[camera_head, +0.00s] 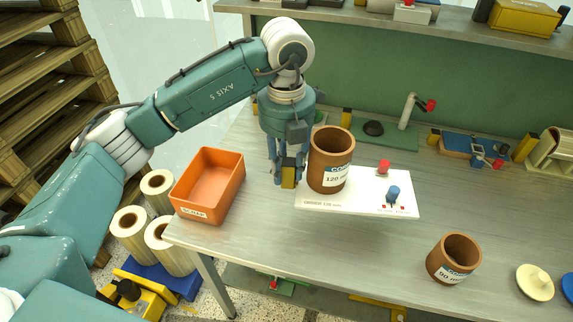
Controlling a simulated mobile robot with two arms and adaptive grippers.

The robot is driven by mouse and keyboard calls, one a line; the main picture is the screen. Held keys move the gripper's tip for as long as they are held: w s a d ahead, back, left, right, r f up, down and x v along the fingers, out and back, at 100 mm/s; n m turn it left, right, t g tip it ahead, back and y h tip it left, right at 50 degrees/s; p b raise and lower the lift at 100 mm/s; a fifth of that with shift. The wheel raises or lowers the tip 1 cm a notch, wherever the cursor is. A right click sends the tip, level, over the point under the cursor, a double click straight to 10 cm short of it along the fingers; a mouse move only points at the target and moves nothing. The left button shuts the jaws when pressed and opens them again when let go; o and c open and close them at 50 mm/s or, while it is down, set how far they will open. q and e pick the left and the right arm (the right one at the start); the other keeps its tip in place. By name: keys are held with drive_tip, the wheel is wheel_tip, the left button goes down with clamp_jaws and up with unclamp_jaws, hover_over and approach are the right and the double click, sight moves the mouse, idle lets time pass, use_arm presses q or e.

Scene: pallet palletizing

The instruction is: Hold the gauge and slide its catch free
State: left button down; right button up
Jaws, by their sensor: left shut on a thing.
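A white plate (355,204) with small "120 mm" print lies on the workbench. A blue knob (393,194) and a red knob (383,167) stand on its right part; I cannot tell which part is the catch. A brown cup (326,165) labelled 120 mm stands upright on the plate's left part. My left gripper (287,177) points down at the plate's left end, beside the cup. It is shut on a yellow-and-black block (288,179); whether the block belongs to the gauge is unclear. My right gripper is not in view.
An orange scrap bin (208,187) sits at the bench's left edge. A smaller brown cup (454,259) and a cream lid (535,282) are at the front right. A tap-like fixture (409,112) and a blue device (470,148) stand behind. The bench's front middle is clear.

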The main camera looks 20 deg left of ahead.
use_arm(q)
drive_tip(key=shift+f+b, duration=4.05)
drive_tip(key=shift+f, duration=1.35)
drive_tip(key=shift+f+b, duration=0.35)
drive_tip(key=shift+f, duration=0.05)
drive_tip(key=shift+s+a+f+b, duration=0.1)
drive_tip(key=shift+a+f+b, duration=0.2)
drive_tip(key=shift+f, duration=0.1)
drive_tip(key=shift+d+f, duration=0.1)
drive_tip(key=shift+d, duration=0.15)
drive_tip(key=shift+f, duration=0.1)
